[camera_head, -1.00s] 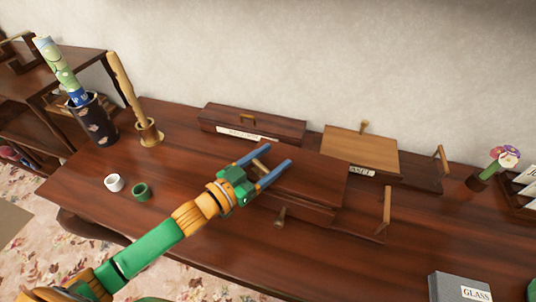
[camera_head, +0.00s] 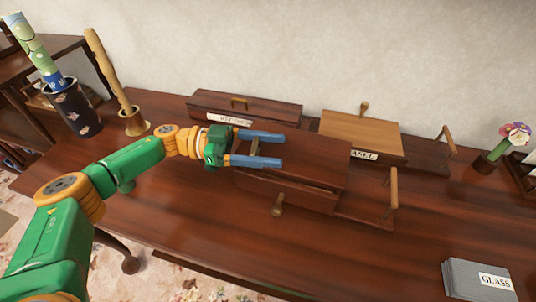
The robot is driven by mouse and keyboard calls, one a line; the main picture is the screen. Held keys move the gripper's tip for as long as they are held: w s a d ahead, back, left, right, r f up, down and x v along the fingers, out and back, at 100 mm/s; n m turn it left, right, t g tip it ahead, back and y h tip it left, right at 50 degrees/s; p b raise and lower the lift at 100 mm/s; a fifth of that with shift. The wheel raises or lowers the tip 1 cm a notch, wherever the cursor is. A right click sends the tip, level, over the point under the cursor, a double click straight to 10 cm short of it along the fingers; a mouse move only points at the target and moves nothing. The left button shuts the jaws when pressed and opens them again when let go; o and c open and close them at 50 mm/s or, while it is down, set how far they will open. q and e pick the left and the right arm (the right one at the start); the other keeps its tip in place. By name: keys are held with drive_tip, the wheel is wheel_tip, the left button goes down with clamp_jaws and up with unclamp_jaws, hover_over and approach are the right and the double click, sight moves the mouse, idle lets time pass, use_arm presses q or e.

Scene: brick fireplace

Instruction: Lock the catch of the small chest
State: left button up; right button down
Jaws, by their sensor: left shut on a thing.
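A dark brown small chest (camera_head: 312,161) sits on the desk in the middle of the view. A dark gap shows under the right part of its lid's front edge. A wooden knob-shaped piece (camera_head: 278,204), perhaps the catch, sticks out from its front. My left gripper (camera_head: 270,149) reaches in from the left at the chest's left end. Its blue fingers lie on either side of a short wooden handle (camera_head: 254,148) and are shut on it. The fingers hide part of the chest's left end. My right gripper is not in view.
A tray with an upright handle (camera_head: 393,188) adjoins the chest's right side. Behind stand a long labelled box (camera_head: 270,112) and a lighter wooden box (camera_head: 360,132). The desk front (camera_head: 340,265) is clear.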

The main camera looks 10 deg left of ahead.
use_arm(q)
drive_tip(key=shift+s+f+m+g+b, duration=0.15)
drive_tip(key=shift+m+g+b, duration=0.35)
drive_tip(key=shift+g+b, duration=0.3)
drive_tip(key=shift+s+f+m+g+b, duration=0.1)
drive_tip(key=shift+m+g+b, duration=0.4)
drive_tip(key=shift+g+b, duration=0.3)
drive_tip(key=shift+s+r+m+g+b, duration=0.1)
drive_tip(key=shift+r+m+g+b, duration=0.2)
drive_tip(key=shift+g+b, duration=0.1)
drive_tip(key=o, duration=1.4)
drive_tip(key=shift+d, duration=0.1)
